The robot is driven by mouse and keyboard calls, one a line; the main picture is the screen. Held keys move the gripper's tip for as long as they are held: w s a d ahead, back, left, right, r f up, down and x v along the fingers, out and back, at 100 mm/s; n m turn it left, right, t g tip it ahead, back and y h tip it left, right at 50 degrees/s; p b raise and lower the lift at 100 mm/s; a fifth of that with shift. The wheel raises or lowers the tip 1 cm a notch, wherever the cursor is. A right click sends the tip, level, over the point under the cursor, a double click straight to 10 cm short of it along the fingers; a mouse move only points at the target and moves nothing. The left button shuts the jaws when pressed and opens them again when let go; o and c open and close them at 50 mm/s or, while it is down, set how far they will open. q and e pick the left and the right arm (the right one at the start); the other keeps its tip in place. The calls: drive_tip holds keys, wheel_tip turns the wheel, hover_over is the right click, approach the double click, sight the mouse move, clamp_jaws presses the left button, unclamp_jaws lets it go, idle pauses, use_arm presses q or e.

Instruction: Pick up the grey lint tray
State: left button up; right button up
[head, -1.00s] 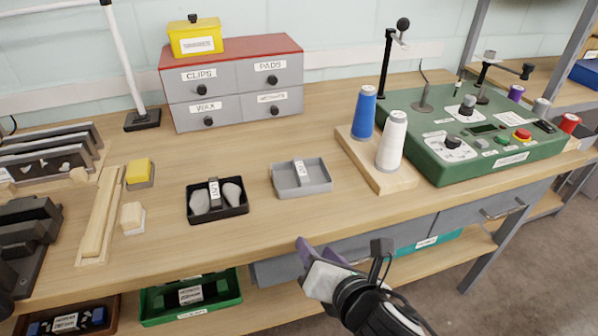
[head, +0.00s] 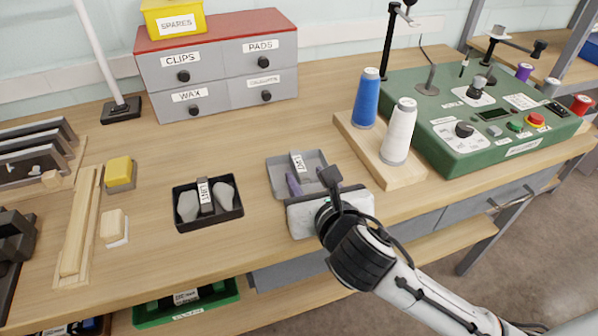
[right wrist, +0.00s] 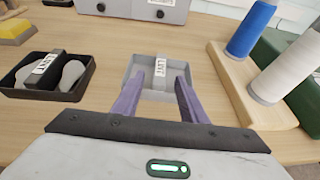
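The grey lint tray (head: 283,180) sits on the wooden bench, a shallow grey box with a labelled upright handle (head: 298,164) across its middle. It also shows ahead in the right wrist view (right wrist: 135,82). My right gripper (head: 315,185) is over the near part of the tray. Its purple fingers (right wrist: 160,82) are spread apart, one on each side of the handle in the picture, with nothing between them. Whether they touch the tray cannot be told. My left gripper is not in view.
A black tray (head: 180,222) with a LINT-type label and pale lumps stands to the left. A wooden block (head: 405,172) with blue (head: 368,98) and white (head: 399,132) thread cones stands close on the right. The grey drawer cabinet (head: 221,98) stands behind. Bench between is clear.

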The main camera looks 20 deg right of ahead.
sight(302, 171)
drive_tip(key=x, duration=0.4)
drive_tip(key=shift+w+f, duration=0.15)
drive_tip(key=shift+w, duration=0.15)
clamp_jaws()
